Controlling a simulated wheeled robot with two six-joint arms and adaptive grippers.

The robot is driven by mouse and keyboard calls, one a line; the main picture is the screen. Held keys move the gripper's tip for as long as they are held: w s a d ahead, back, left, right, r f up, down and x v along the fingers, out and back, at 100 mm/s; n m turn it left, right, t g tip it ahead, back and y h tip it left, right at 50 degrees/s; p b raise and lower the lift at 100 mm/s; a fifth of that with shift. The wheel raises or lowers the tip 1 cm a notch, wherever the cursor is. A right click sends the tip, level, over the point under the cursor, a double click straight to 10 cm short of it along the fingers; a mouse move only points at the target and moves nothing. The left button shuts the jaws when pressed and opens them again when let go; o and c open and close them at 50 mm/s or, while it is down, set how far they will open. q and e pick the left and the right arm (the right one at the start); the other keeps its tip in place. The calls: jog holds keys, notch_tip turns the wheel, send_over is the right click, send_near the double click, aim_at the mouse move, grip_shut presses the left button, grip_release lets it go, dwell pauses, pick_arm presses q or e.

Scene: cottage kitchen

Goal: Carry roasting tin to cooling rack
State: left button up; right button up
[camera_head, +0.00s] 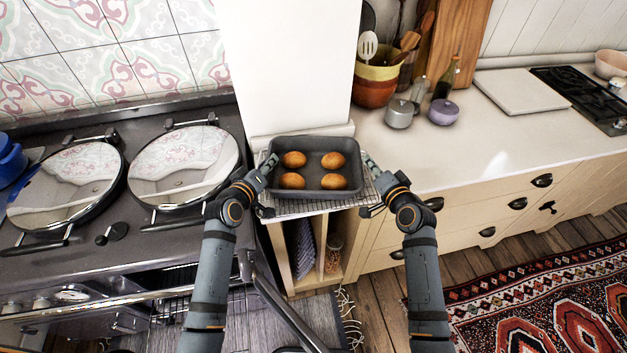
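The dark grey roasting tin (316,142) holds several browned rolls and sits level on or just above the wire cooling rack (292,209); I cannot tell whether it touches the rack. The rack shows along the tin's front edge and sides, on the narrow counter between the range and the white worktop. My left gripper (266,189) is at the tin's left side. My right gripper (372,187) is at the tin's right side. The fingers look small here, and whether they grip the tin's ends is unclear.
The dark range cooker (120,270) with two round lids stands to the left. A white pillar (292,65) rises behind the tin. A grey pot (399,113), a purple pot (443,112) and bottles stand on the worktop (470,150), whose front part is clear.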

pick_arm(q)
jog(key=shift+o, duration=1.2)
jog(key=shift+d+r, duration=0.1)
jog(key=shift+d, duration=0.05)
pick_arm(e)
jog(key=shift+o, duration=1.2)
jog(key=shift+s+a, duration=0.1)
jog(key=shift+a, duration=0.05)
pick_arm(q)
jog(key=shift+o, duration=1.3)
jog(key=shift+s, duration=0.1)
pick_arm(e)
jog(key=shift+o, duration=1.2)
pick_arm(q)
jog(key=shift+s+a, duration=0.15)
jog(key=shift+a, duration=0.05)
pick_arm(e)
jog(key=shift+s+r, duration=0.1)
pick_arm(q)
jog(key=v, duration=1.1)
jog(key=shift+s+r, duration=0.2)
jog(key=shift+s, duration=0.05)
pick_arm(e)
jog(key=v, duration=1.2)
pick_arm(q)
jog(key=shift+a, duration=0.1)
